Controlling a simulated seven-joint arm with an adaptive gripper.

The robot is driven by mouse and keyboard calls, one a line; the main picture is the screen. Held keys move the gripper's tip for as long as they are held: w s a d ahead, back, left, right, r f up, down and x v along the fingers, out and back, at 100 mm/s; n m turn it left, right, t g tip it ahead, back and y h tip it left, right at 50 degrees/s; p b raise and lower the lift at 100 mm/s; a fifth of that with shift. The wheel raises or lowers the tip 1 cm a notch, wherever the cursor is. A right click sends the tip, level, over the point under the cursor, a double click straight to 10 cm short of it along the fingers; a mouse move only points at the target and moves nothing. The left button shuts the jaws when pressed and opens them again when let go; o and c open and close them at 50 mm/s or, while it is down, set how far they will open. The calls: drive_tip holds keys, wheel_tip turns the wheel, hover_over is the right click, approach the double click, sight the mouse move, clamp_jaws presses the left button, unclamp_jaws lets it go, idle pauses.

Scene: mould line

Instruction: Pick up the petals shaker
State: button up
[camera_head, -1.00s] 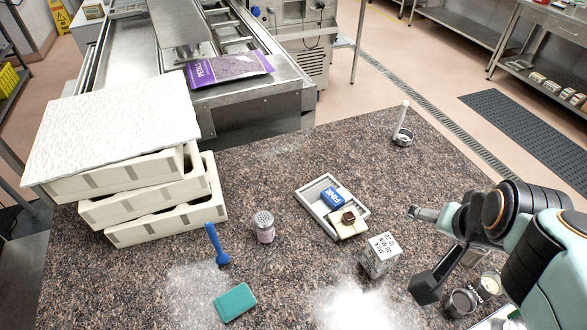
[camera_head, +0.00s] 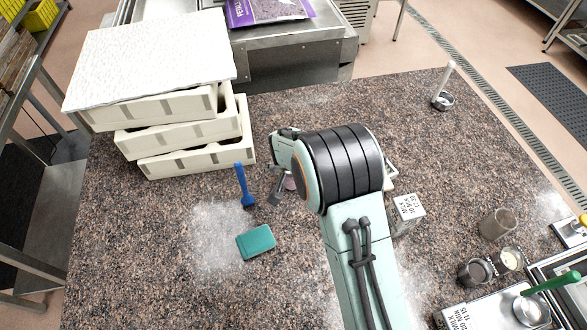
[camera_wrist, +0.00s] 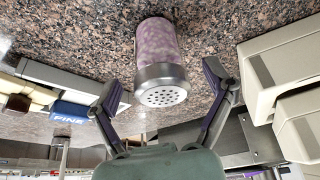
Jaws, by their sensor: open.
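The petals shaker (camera_wrist: 158,45) stands on the granite counter, a clear jar of pink-purple petals with a perforated metal lid. In the wrist view it appears upside down, between the two spread fingers. My gripper (camera_wrist: 165,100) is open around the lid end of the shaker, with visible gaps on both sides and no clear contact.
Stacked cream moulds (camera_head: 190,135) stand at the back left. A grey tray (camera_wrist: 70,78) with a blue FINE block is close by.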

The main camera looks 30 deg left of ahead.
drive_tip(key=shift+x, duration=1.4)
drive_tip(key=shift+c, duration=0.2)
drive_tip(key=c, duration=1.2)
drive_tip(key=shift+c, duration=0.2)
